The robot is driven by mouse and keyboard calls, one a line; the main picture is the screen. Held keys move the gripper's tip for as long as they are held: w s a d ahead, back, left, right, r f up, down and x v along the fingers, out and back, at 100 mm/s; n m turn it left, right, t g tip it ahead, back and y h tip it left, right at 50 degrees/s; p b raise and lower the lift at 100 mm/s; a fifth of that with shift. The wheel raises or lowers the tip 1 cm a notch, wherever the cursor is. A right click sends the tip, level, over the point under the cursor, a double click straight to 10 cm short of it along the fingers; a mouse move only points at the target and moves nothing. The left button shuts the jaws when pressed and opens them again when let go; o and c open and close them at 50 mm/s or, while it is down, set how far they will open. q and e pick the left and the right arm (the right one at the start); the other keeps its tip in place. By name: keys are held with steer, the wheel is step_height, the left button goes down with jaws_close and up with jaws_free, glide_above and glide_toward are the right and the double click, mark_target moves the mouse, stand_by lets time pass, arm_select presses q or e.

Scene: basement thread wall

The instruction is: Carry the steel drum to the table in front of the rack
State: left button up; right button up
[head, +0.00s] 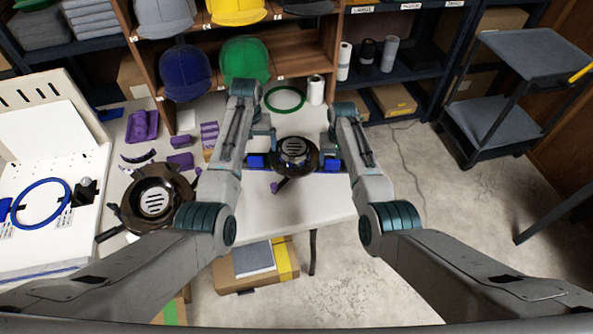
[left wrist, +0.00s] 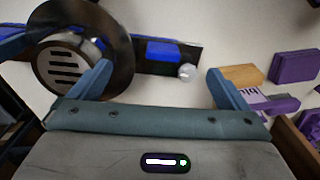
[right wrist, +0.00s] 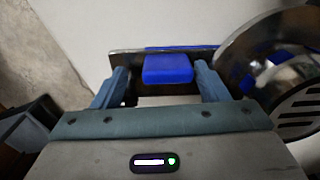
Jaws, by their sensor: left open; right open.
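The steel drum (head: 294,148), round with a dark rim and slotted metal centre, sits on a dark bar with blue blocks at both ends, on the white table (head: 320,205). It also shows at the left in the left wrist view (left wrist: 68,65) and at the right in the right wrist view (right wrist: 285,75). My left gripper (head: 264,142) is open near the left blue block (head: 256,161), which lies beyond its fingertips (left wrist: 163,52). My right gripper (head: 335,146) is open, with the right blue block (right wrist: 167,68) between its fingers. Contact is unclear.
A similar slotted disc (head: 157,203) lies at the left, near purple parts (head: 143,126) and a white machine with a blue hoop (head: 42,204). A shelf with caps (head: 244,60) stands behind. A dark cart (head: 495,118) stands right. A box (head: 255,268) lies below the table.

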steer(key=o, duration=0.3)
steer(key=shift+d, duration=0.1)
steer(key=shift+r, duration=0.1)
steer(key=shift+w+r, duration=0.1)
steer(key=shift+r, duration=0.2)
step_height(320, 180, up, 11)
steer(key=shift+f, duration=0.1)
arm_select(q)
steer(key=shift+f, duration=0.1)
arm_select(e)
steer(key=shift+s, duration=0.2)
